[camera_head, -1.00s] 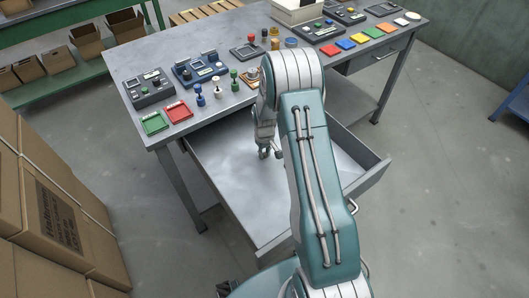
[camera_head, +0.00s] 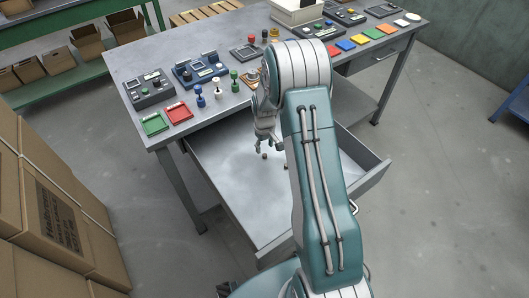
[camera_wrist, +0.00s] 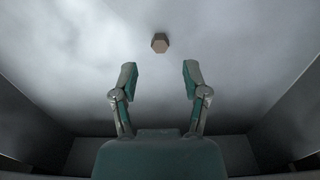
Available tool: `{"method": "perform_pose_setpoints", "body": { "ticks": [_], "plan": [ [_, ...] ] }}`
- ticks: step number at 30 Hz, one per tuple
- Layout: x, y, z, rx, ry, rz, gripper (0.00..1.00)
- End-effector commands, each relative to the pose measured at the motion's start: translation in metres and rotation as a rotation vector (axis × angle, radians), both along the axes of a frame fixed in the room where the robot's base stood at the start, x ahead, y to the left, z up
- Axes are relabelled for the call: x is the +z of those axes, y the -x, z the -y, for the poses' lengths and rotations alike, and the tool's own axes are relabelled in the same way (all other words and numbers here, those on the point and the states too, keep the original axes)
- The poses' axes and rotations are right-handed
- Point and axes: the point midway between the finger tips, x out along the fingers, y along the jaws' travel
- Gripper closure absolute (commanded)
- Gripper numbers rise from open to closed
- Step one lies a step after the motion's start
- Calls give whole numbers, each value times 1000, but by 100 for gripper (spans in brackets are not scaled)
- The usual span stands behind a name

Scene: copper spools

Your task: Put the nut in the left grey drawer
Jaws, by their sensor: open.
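The nut (camera_head: 264,156), a small brown hexagonal piece, lies on the floor of the open left grey drawer (camera_head: 222,193). It also shows in the wrist view (camera_wrist: 160,43), lying flat on the drawer's grey floor, beyond my fingertips. My gripper (camera_head: 267,145) is inside the drawer's outline in the head view, just above the nut. In the wrist view my gripper (camera_wrist: 160,80) has its two fingers wide apart with nothing between them. My arm hides part of the drawer's right side.
The grey workbench (camera_head: 135,58) behind the drawer bears a green tray (camera_head: 154,124), a red tray (camera_head: 178,111), small spools and control boxes. A shut drawer (camera_head: 371,59) is at the right. Cardboard boxes (camera_head: 50,220) stand at the left. Most of the open drawer's floor is clear.

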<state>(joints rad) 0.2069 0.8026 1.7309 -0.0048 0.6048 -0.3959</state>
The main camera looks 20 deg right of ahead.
Motion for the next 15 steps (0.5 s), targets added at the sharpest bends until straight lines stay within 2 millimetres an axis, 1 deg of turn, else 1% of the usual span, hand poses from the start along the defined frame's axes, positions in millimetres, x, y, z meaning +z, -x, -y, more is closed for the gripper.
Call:
{"method": "perform_pose_setpoints", "body": {
  "ticks": [1,7,10,15],
  "plan": [
    [12,-1,0,0,0,4,41],
    [52,0,0,0,0,3,41],
    [65,0,0,0,1,2,41],
    [78,1,-1,0,1,2,41]
  ]
}}
